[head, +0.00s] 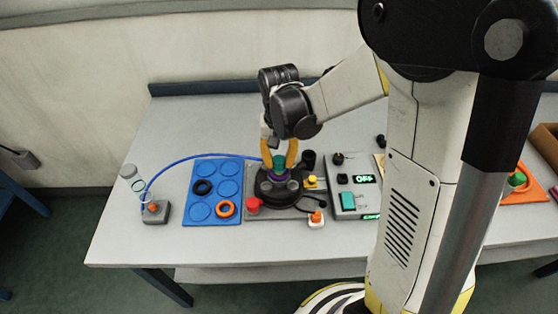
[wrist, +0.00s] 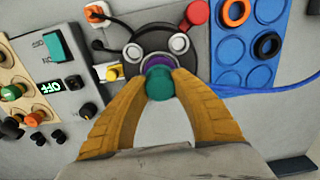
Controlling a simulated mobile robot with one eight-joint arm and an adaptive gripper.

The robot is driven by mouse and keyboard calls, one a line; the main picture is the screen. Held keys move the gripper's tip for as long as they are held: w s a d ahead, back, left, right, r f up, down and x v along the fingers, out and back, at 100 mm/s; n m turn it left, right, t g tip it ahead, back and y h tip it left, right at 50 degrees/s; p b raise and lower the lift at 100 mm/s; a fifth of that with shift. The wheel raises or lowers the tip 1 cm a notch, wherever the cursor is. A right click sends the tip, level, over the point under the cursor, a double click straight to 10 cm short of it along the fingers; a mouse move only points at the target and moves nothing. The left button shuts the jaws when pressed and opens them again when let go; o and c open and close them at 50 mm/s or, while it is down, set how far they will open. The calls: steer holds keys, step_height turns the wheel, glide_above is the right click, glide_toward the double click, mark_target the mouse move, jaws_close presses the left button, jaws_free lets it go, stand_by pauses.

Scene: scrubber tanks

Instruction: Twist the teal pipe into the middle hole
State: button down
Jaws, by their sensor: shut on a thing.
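My gripper (head: 279,160) has its yellow fingers closed around the teal pipe (wrist: 159,86), which shows as a round teal top in the wrist view. The pipe is upright over the middle of the black round fixture (head: 263,191), also in the wrist view (wrist: 133,54). A purple ring (wrist: 160,62) shows right beside the teal top in the wrist view and just below the pipe in the head view. The middle hole is hidden by the pipe and ring, so I cannot tell how deep the pipe sits. Grey round caps (wrist: 181,43) flank the middle.
A red knob (head: 253,204) and a yellow piece (head: 311,182) sit beside the fixture. A blue tray (head: 211,222) with black and orange rings lies left. A control box (head: 347,205) with a teal switch stands right. A blue hose (head: 185,158) arcs behind the tray.

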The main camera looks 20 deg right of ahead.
steer(key=shift+f+b, duration=0.45)
steer(key=shift+f, duration=0.1)
stand_by(0.8)
steer(key=shift+c, duration=0.8)
jaws_free()
steer(key=shift+r, duration=0.15)
steer(key=shift+r+p, duration=2.6)
steer(key=shift+r, duration=0.8)
